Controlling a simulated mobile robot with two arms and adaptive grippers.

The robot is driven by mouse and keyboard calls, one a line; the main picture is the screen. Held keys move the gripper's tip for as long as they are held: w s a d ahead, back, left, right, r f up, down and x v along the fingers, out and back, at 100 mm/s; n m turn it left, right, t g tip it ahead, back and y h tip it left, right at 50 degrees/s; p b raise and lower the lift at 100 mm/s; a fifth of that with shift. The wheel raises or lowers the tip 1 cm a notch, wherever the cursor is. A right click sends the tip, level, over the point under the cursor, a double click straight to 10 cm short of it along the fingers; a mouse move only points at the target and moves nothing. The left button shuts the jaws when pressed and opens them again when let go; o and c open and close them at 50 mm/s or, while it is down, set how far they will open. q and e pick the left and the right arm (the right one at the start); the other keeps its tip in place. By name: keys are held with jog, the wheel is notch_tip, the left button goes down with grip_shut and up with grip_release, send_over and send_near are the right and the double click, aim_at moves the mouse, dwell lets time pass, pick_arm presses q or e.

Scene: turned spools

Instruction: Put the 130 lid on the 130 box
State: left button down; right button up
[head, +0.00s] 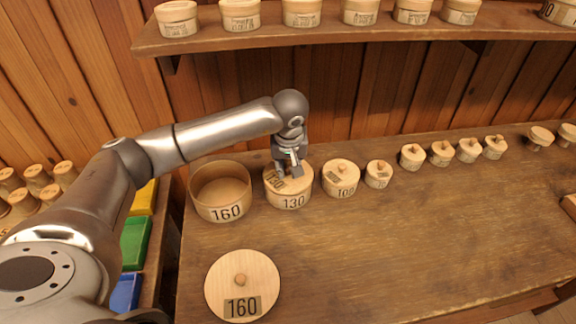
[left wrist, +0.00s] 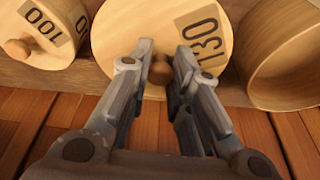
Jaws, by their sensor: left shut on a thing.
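The 130 lid (head: 274,184) is a round wooden disc with a small knob and a dark 130 label. It lies over the open top of the 130 box (head: 291,202) in the head view, about centred; I cannot tell whether it is fully seated. My left gripper (head: 288,171) is above it, shut on the lid's knob. In the left wrist view the knob (left wrist: 160,73) is between the fingers of the left gripper (left wrist: 163,58), with the 130 lid (left wrist: 125,28) behind them. My right gripper is not in view.
The open 160 box (head: 219,212) stands close on the left, the lidded 100 box (head: 341,190) close on the right. The 160 lid (head: 241,285) lies at the front of the bench (head: 400,250). Smaller lidded boxes line the back. The front right bench is clear.

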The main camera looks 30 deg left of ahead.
pick_arm(q)
jog(key=shift+f+b, duration=0.25)
jog(key=shift+b, duration=0.15)
dwell(0.4)
dwell(0.4)
jog(key=c, duration=1.3)
grip_release()
jog(key=shift+o, duration=0.2)
jog(key=o, duration=0.4)
jog(key=shift+r, duration=0.2)
jog(key=shift+r, duration=0.1)
jog(key=shift+r+p, duration=0.35)
jog(key=shift+r, duration=0.15)
